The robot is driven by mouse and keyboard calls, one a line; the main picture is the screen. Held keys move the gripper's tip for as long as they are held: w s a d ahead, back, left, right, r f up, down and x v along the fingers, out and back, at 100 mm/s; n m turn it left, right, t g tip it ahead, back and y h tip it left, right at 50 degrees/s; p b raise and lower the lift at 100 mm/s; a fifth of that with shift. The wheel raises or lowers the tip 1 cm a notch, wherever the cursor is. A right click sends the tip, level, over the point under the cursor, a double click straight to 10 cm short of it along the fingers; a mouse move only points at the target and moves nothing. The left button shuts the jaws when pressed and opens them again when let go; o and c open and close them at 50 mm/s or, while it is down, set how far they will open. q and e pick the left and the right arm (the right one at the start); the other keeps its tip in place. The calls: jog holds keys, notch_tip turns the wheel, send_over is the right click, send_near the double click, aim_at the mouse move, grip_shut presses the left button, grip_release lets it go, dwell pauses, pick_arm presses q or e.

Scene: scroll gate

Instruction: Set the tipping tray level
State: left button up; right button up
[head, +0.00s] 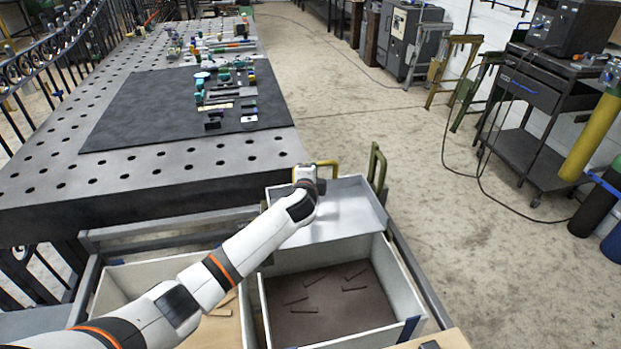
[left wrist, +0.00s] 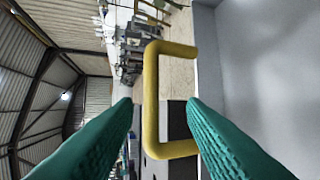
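The tipping tray (head: 345,213) is a pale grey metal tray at the far end of an open bin in the head view. It looks tilted, though the exact angle is hard to tell. The grey tray wall (left wrist: 240,65) is at the right. My right gripper is not in view.
The bin (head: 395,295) below the tray holds several dark strips on its dark floor. A second pale bin (head: 130,282) lies left, partly behind my arm. A perforated steel table (head: 200,165) with a black mat and tools stands beyond. Open floor (head: 450,240) is at the right.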

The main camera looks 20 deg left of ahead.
pick_arm(q)
jog(key=shift+v, duration=1.65)
